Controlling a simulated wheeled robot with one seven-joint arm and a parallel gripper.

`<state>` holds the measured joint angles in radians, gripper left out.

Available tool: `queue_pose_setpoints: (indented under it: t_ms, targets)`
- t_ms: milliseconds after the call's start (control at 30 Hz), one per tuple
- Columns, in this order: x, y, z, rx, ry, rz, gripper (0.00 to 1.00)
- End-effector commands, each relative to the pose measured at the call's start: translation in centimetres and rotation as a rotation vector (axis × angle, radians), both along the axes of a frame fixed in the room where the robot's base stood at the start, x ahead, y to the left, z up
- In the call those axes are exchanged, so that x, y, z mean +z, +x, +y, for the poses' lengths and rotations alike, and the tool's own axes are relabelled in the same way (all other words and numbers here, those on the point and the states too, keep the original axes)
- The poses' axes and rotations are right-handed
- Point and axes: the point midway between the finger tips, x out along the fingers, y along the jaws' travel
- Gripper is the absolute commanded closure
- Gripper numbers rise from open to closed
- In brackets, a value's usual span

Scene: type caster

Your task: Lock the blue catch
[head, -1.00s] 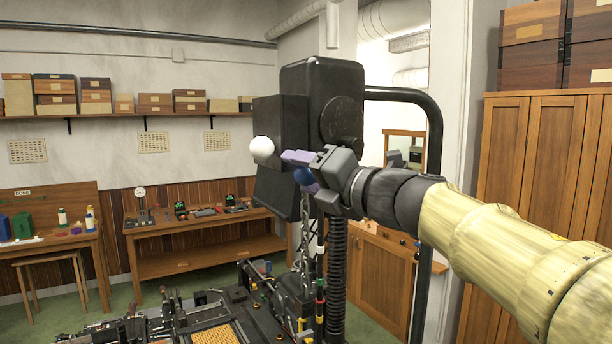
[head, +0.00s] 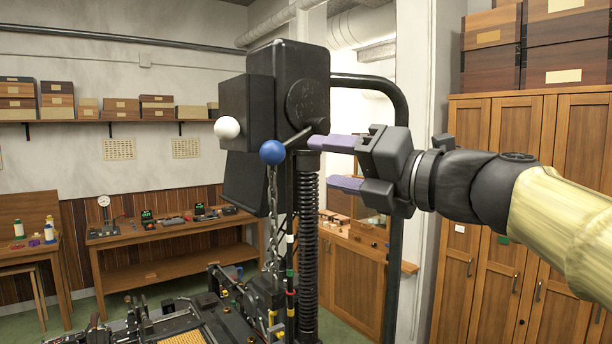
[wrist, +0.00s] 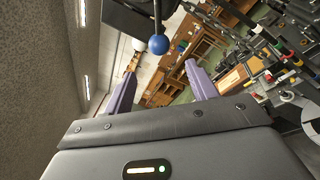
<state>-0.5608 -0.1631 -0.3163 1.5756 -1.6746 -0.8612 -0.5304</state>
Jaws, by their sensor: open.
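The blue catch is a blue ball knob (head: 272,152) on a short dark rod (head: 298,138) at the front of the machine's black head (head: 302,92). In the wrist view the blue knob (wrist: 158,45) lies beyond the fingertips, between their lines. My gripper (head: 328,164) has two purple fingers spread apart with nothing between them. It is to the right of the knob and clear of it in the head view. The upper finger overlaps the machine's column in the picture; I cannot tell if they touch.
A white ball knob (head: 227,128) sits left of the blue one. A chain (head: 272,205) and a dark spring column (head: 306,235) hang below the head. A black bent tube frame (head: 395,110) stands behind my gripper. Workbenches (head: 175,235) stand behind.

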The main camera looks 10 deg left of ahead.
Motion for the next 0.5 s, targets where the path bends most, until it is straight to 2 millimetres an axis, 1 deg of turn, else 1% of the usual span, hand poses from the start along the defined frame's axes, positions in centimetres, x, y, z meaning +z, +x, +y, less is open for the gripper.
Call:
queue_pose_setpoints:
  t_ms: [33,200,300,500]
  targets:
    - [-0.4,-0.4,-1.1,-0.005,0.003,-0.003,0.42]
    - [-0.4,-1.6,-3.5,-0.004,0.002,-0.003,0.42]
    - [-0.4,-2.0,-4.1,-0.003,0.001,0.0,0.42]
    - [-0.3,-2.1,-4.3,-0.001,0.0,0.0,0.42]
